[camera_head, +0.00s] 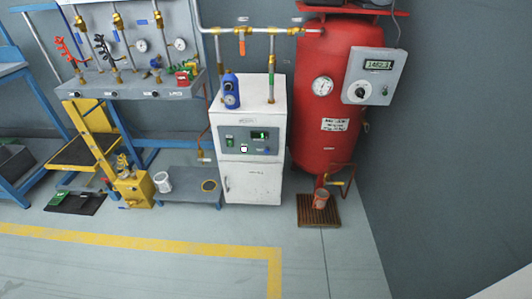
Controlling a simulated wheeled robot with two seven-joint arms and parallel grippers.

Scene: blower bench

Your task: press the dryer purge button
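The dryer looks to be the white cabinet (262,185) in the middle of the view, standing against the wall left of the red tank. Its grey control panel (250,141) carries a green switch (230,141), a small lit display (260,134), a white button-like spot (243,149) and a small blue button (267,150). The labels are too small to read, so I cannot tell which one is the purge button. Nothing covers the panel. Neither of my grippers is in view.
A red tank (322,110) with a grey control box (375,77) stands at right. A drain grate (318,210) with a red can (321,198) lies below it. A low grey platform (187,187) with a white bucket (162,182) is left. The floor in front is clear.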

